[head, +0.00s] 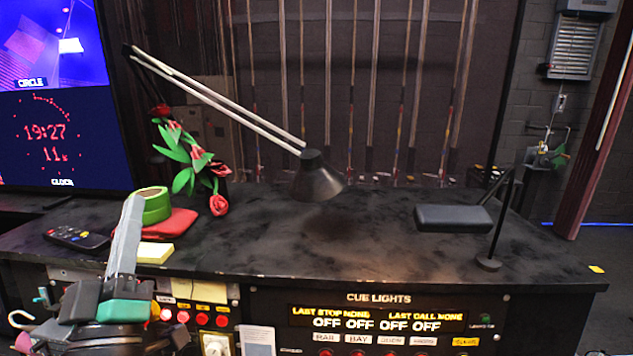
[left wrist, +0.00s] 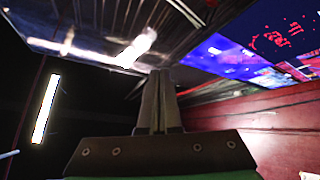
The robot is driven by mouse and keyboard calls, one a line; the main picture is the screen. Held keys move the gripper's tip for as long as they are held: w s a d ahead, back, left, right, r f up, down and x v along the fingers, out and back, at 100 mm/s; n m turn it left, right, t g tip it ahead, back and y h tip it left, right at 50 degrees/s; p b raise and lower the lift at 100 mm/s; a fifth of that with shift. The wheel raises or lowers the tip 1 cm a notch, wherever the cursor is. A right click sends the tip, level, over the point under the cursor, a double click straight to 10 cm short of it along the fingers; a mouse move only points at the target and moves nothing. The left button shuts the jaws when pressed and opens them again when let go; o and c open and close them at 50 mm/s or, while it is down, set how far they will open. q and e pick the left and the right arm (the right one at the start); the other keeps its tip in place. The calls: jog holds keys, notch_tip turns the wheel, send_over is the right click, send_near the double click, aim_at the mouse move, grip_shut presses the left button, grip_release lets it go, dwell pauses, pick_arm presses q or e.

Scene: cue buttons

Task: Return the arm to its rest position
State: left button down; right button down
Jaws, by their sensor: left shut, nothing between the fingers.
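My left gripper (head: 131,205) stands at the lower left of the head view, pointing up, in front of the desk's front edge. Its fingers are together with nothing between them. The left wrist view also shows the shut fingers (left wrist: 158,100) pointing up towards a dark glossy surface and the screens. My right gripper is in neither view. The cue lights panel (head: 378,318) is on the desk front, with red buttons (head: 325,353) along the bottom edge of the picture. More lit red buttons (head: 202,319) sit just right of my left gripper.
The desk top (head: 380,255) is clear in the middle. Near my left gripper lie a remote (head: 77,238), green tape roll (head: 156,205), red cloth (head: 172,223) and yellow notes (head: 154,252). A desk lamp (head: 318,182) hangs over the middle.

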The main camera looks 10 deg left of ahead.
pick_arm(q)
jog(key=s+d+r+m+t+h, duration=0.5)
jog(key=s+d+r+m+h, duration=0.45)
jog(key=d+m+h, duration=0.35)
notch_tip(320, 180, up, 33)
jog(key=p, duration=3.3)
jog(key=shift+a+r, duration=0.15)
jog(key=shift+a, duration=0.3)
